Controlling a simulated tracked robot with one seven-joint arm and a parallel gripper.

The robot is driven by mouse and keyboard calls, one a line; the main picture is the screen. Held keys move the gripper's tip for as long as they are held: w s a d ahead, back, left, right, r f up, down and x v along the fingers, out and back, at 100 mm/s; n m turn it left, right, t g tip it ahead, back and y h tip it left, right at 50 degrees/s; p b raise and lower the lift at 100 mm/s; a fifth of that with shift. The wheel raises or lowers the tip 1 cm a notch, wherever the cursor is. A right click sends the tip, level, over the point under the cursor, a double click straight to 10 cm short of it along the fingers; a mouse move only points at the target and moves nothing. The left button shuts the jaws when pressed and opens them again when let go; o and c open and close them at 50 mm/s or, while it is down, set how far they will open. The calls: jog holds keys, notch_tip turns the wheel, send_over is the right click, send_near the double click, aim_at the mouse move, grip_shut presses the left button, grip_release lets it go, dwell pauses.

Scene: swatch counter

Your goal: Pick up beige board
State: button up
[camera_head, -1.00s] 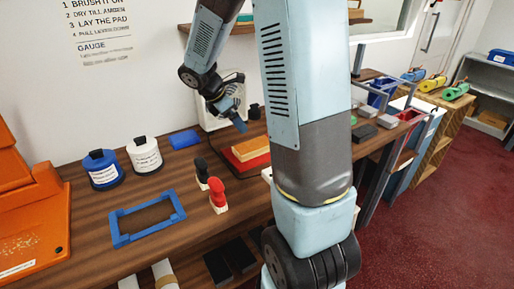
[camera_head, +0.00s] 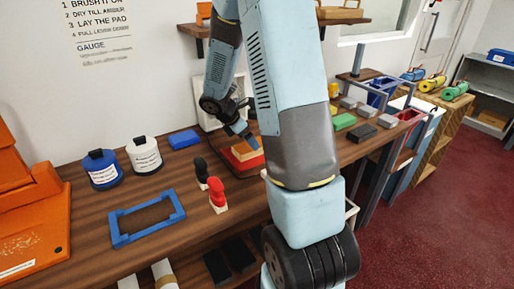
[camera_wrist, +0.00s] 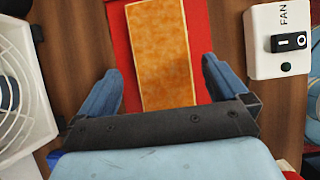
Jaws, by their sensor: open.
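The board (camera_wrist: 160,50) has a mottled amber top and a thin pale edge, the nearest thing to beige here. It lies on a red board or pad (camera_wrist: 121,40), which also shows in the head view (camera_head: 252,163). My gripper (camera_wrist: 162,72) is open, one blue finger on each side of the board, with gaps between. In the head view my gripper (camera_head: 247,137) hangs just over the board (camera_head: 240,151) and hides part of it. I cannot tell the exact height of the fingertips.
A white fan (camera_wrist: 18,90) stands left in the wrist view, and a white FAN switch box (camera_wrist: 278,40) right. Red and black stamps (camera_head: 217,195), a blue frame (camera_head: 147,217), two bottles (camera_head: 102,169) and a blue block (camera_head: 184,139) stand on the wooden counter (camera_head: 85,225).

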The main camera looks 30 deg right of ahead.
jog(key=shift+x, duration=2.15)
jog(key=shift+s, duration=0.1)
jog(key=c, duration=1)
